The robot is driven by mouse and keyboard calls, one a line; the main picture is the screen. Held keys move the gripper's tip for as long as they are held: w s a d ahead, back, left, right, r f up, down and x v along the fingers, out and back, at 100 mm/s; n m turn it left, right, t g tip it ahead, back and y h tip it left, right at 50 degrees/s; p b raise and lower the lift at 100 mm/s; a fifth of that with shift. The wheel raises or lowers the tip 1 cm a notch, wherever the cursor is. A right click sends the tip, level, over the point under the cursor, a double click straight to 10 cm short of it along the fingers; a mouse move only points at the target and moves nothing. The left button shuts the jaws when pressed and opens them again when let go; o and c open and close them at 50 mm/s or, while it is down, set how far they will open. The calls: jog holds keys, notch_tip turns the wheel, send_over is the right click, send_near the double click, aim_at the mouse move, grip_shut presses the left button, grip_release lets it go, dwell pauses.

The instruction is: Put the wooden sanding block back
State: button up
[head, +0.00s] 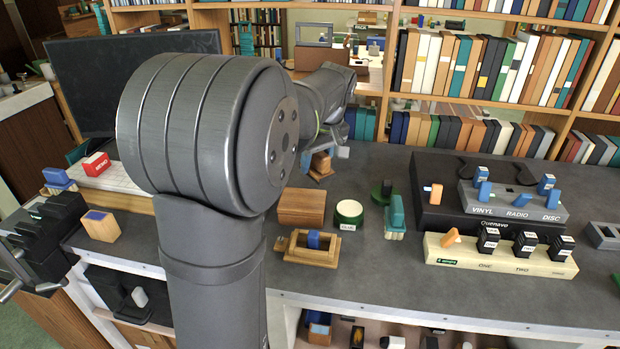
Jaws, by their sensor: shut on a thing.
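My gripper (326,143) is at the back middle of the grey bench, pointing down, beyond my large arm joint. It is shut on a small brown wooden block (320,165), which looks like the sanding block. The block is just above or on the bench; I cannot tell which. Part of it is hidden by the fingers. In front of it a plain wooden block (300,205) lies on the bench. Nearer still is a wooden holder (325,259) with a blue piece (314,239) in it.
A white-and-green round tin (349,211) and a teal brush (395,215) stand right of the blocks. Switch panels (500,252) fill the right. My arm hides the bench's middle left.

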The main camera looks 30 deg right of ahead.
jog(key=shift+s, duration=0.15)
jog(key=s+f+m+g+h, duration=0.2)
jog(key=s+m, duration=0.7)
jog(key=s, duration=2.4)
jog(key=t, duration=0.1)
send_over(379, 263)
jog(key=f, duration=0.7)
jog(key=shift+s+a+f, duration=0.3)
jog(key=shift+s+a, duration=0.1)
jog(key=shift+w+f, duration=0.1)
jog(key=shift+f, duration=1.95)
jog(key=shift+f, duration=0.15)
jog(key=o, duration=1)
jog(key=shift+c, duration=0.2)
